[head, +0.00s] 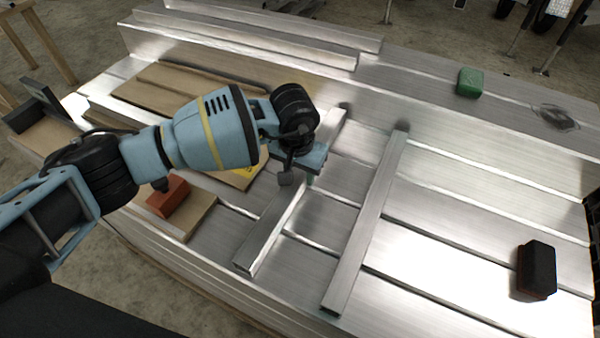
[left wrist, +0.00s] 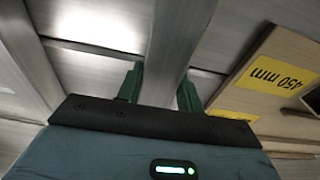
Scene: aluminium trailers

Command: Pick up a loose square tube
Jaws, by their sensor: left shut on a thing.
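Two square aluminium tubes lie on the ribbed metal deck. The nearer-left tube (head: 270,229) runs under my left gripper (head: 300,170), which is shut on it around its upper-middle part. In the left wrist view the gripper's two green fingers (left wrist: 160,88) stand on either side of this tube (left wrist: 181,42). I cannot tell whether the tube is clear of the deck. The other square tube (head: 366,225) lies to the right, apart from the gripper. My right gripper does not show.
The metal deck (head: 440,220) carries a green block (head: 470,82) at the back, a dark block (head: 536,270) at right and a red-brown block (head: 168,196) at left. Wooden boards lie at left; one has a yellow "450 mm" label (left wrist: 275,76). The deck's right part is mostly free.

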